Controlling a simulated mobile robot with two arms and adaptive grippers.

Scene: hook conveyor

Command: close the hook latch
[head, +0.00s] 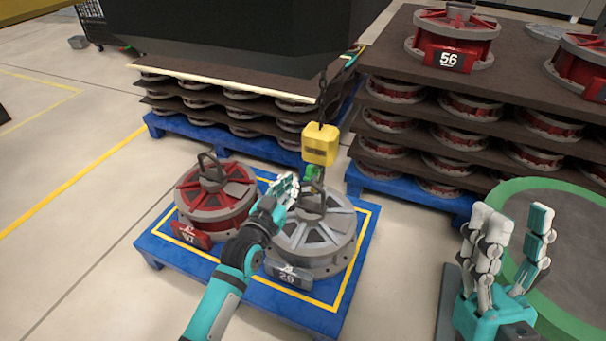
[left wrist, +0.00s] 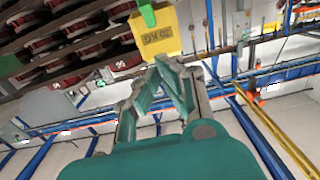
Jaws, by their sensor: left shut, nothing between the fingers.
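The yellow hook block (head: 320,145) hangs on a chain over the grey wheel (head: 325,240), with a green latch part (head: 311,172) below it. In the left wrist view the yellow block (left wrist: 155,34) and the green part (left wrist: 147,12) show at the top, beyond the fingertips. My left gripper (head: 290,186) is shut and empty, just left of the hook and over the grey wheel; its fingers (left wrist: 172,80) meet in the wrist view. The hook's lower end is partly hidden, and I cannot tell whether the latch is shut. My right gripper (head: 511,222) is open and empty at the right.
A red wheel (head: 216,190) sits left of the grey one on a blue pallet (head: 190,262). Stacked red wheels on brown boards (head: 390,60) stand behind and right. A round green-rimmed surface (head: 560,188) lies beside my right gripper. Floor at the left is clear.

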